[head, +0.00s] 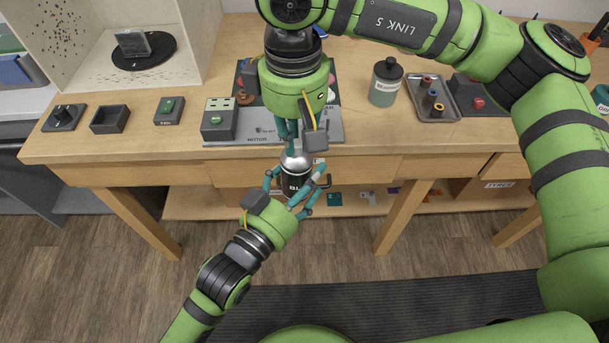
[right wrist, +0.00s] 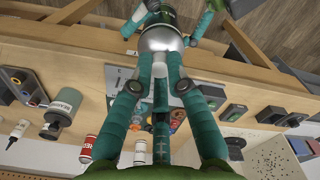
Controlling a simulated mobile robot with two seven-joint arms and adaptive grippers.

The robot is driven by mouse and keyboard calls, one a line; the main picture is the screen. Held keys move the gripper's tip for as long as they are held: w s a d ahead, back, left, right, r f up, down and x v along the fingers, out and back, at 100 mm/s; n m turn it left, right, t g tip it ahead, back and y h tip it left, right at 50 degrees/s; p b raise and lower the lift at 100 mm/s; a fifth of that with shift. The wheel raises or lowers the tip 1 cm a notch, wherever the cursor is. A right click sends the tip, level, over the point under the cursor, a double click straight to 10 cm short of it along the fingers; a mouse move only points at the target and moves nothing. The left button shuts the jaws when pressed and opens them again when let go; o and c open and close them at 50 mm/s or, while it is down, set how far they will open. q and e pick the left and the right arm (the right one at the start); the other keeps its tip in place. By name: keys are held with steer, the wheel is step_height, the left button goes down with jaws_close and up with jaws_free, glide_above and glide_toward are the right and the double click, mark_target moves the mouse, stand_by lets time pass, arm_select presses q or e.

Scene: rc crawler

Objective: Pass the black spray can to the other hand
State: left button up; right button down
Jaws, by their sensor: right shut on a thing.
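The black spray can (head: 295,184) hangs upright in front of the workbench edge, with a silver top and a dark labelled body. My right gripper (head: 292,143) comes down from above and is shut on its top. In the right wrist view the can's silver dome (right wrist: 161,40) sits between my right fingertips (right wrist: 155,62). My left gripper (head: 294,183) reaches up from below, its teal fingers spread on either side of the can's body. It looks open, with small gaps beside the can. Its fingers also show at the top of the right wrist view (right wrist: 171,20). The can's lower end is partly hidden.
The wooden workbench (head: 375,142) lies just behind the can, with a shelf below.

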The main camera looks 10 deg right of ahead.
arm_select(q)
steer(key=c, duration=0.4)
arm_select(e)
steer(key=c, duration=1.6)
jaws_free()
steer(key=shift+c, duration=0.2)
arm_select(q)
steer(key=c, duration=0.3)
arm_select(e)
steer(key=o, duration=0.5)
steer(key=shift+r, duration=0.15)
